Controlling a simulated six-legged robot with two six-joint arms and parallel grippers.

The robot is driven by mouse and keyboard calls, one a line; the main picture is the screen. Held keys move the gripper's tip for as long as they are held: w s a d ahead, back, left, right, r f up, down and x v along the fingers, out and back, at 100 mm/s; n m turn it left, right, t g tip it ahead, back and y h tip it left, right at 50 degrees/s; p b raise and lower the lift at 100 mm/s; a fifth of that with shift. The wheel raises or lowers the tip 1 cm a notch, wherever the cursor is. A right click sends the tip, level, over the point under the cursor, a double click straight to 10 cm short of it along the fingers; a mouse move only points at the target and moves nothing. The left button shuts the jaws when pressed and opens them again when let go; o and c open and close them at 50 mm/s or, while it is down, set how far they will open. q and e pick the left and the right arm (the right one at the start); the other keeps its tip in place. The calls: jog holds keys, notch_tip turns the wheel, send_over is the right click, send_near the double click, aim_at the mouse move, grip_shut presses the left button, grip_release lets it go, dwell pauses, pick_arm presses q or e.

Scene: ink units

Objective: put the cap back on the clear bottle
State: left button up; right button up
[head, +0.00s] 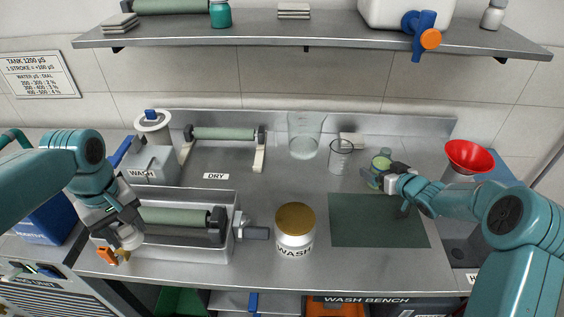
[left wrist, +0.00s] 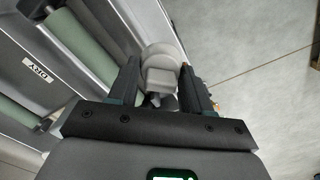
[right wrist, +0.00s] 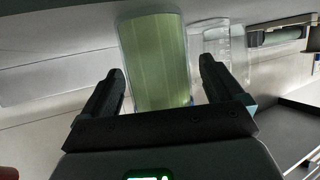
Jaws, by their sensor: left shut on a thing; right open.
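A clear vessel with green liquid (head: 381,160), which looks like the clear bottle, stands at the back right behind the dark green mat. It fills the middle of the right wrist view (right wrist: 155,62); no cap shows on it. My right gripper (head: 375,181) is open at the vessel, with its fingers apart on either side of the vessel in the right wrist view. My left gripper (head: 124,232) is at the left end of the metal tray, shut on a pale grey piece (left wrist: 160,76) with a rounded part and a blocky part. I cannot tell whether this is the cap.
The metal tray (head: 190,253) holds a green roller. A WASH jar (head: 295,240) with a brown top stands at front centre. A tall beaker (head: 305,135) and a smaller one (head: 340,157) stand left of the vessel. The green mat (head: 378,222) is bare.

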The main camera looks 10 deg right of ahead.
pick_arm(q)
jog(key=shift+w, duration=0.1)
pick_arm(e)
jog(key=shift+w+f, duration=0.1)
jog(key=c, duration=1.4)
jog(key=shift+c, duration=0.2)
